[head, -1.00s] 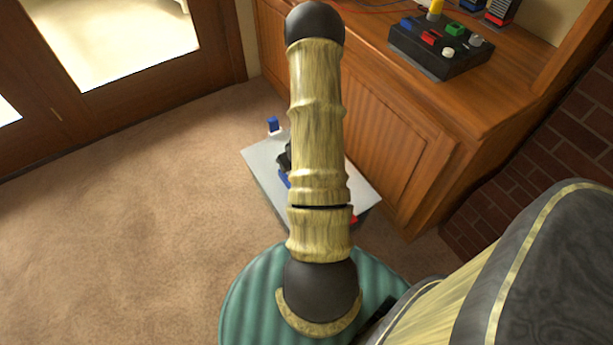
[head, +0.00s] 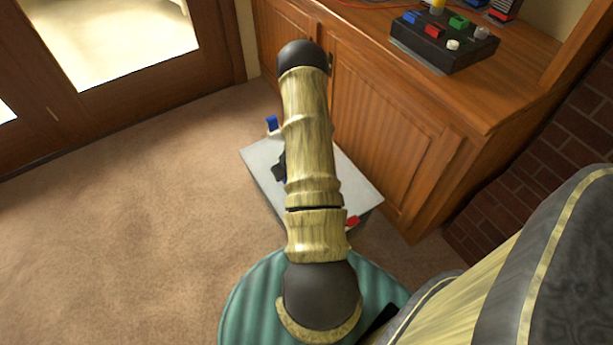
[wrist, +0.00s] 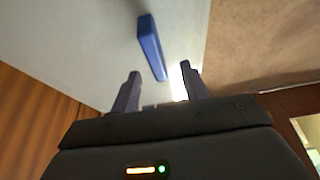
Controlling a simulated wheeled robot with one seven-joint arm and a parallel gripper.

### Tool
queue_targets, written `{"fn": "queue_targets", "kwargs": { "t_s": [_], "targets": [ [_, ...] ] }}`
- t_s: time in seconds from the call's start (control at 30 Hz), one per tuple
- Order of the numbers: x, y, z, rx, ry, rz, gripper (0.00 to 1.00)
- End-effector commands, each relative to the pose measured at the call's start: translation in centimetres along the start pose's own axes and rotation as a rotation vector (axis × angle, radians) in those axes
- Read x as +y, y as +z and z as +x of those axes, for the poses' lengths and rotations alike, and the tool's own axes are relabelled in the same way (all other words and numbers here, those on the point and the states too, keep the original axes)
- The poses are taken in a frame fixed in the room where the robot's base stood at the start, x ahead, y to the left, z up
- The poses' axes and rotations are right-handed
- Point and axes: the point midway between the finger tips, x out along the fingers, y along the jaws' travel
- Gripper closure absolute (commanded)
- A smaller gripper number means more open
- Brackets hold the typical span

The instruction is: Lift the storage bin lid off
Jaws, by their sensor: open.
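The storage bin stands on the carpet in front of the wooden cabinet, with its flat grey-white lid (head: 350,178) on top. A blue piece (head: 272,124) shows at the lid's far left edge and a red piece (head: 352,221) at its near right edge. In the wrist view the lid (wrist: 80,40) fills the upper left, with a raised blue bar handle (wrist: 151,47) on it. My gripper (wrist: 160,82) is open over the lid, and the handle's near end shows between its fingertips. I cannot tell if they touch. In the head view my arm hides most of the gripper and handle.
The wooden cabinet (head: 390,140) stands close behind and right of the bin. A black control box (head: 442,42) with coloured buttons sits on its top. A brick wall (head: 505,205) is at right. A green ribbed round thing (head: 245,300) is in front. Carpet (head: 120,240) is clear at left.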

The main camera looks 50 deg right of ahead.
Motion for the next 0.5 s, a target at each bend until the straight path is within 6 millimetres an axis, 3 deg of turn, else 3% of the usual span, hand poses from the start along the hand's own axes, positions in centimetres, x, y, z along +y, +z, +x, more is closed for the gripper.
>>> {"fn": "queue_targets", "kwargs": {
  "t_s": [0.23, 0.5],
  "targets": [
    [0.1, 0.1, 0.5, 0.000, 0.000, 0.000, 0.55],
    [0.6, 0.2, 4.3, 0.000, -0.001, -0.001, 0.55]
  ]
}}
